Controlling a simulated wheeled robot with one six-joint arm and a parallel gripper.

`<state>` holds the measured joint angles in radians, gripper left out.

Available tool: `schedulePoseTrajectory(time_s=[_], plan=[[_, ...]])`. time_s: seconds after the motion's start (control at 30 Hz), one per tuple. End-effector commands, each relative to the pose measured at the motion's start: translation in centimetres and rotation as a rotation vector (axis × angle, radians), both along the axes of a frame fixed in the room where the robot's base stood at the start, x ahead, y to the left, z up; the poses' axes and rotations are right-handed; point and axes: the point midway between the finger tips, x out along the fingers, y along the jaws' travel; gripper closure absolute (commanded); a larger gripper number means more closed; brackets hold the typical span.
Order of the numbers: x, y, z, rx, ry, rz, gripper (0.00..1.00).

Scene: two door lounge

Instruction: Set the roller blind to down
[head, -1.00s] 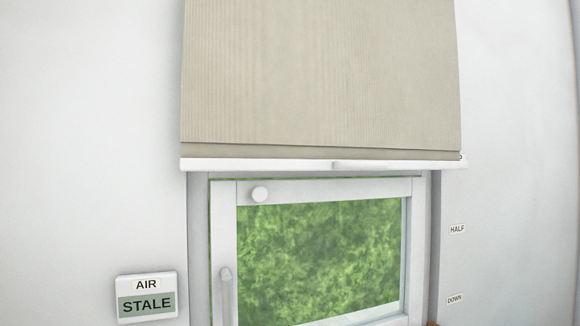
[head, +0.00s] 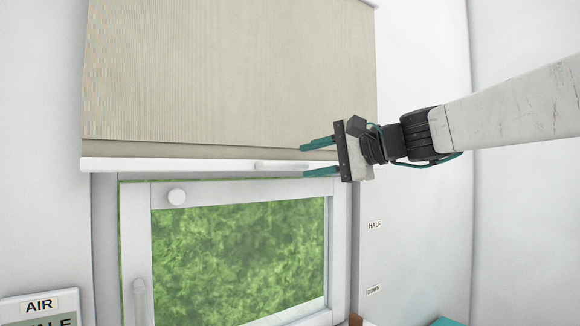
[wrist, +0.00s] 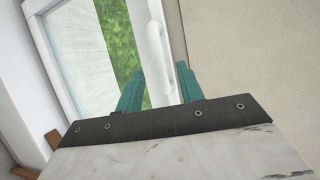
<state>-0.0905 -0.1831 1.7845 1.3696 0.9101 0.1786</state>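The roller blind (head: 230,80) is a beige ribbed sheet hanging over the upper wall. Its white bottom bar (head: 150,164) sits just above the window frame, higher than the HALF label (head: 374,225) and the DOWN label (head: 373,290). A white handle (head: 280,165) is on the bar. My gripper (head: 318,157) is open, with two teal fingers pointing left near the right end of the bar. In the wrist view, the handle (wrist: 157,48) lies ahead, in line with the gap between the fingers (wrist: 159,88). I see no contact.
Below the blind is a white-framed window (head: 240,250) with greenery behind the glass. An AIR sign (head: 40,306) is at lower left. A teal object (head: 446,322) shows at the bottom right.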

Motion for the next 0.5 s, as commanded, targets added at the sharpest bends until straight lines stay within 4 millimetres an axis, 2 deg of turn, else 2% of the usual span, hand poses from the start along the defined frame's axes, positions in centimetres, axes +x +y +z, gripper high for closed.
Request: schedulePoseTrajectory(time_s=[0.3, 0.5], plan=[[2.6, 4.0, -1.0, -0.004, 0.001, 0.001, 0.62], [3.3, 5.1, -1.3, -0.004, 0.001, 0.001, 0.62]])
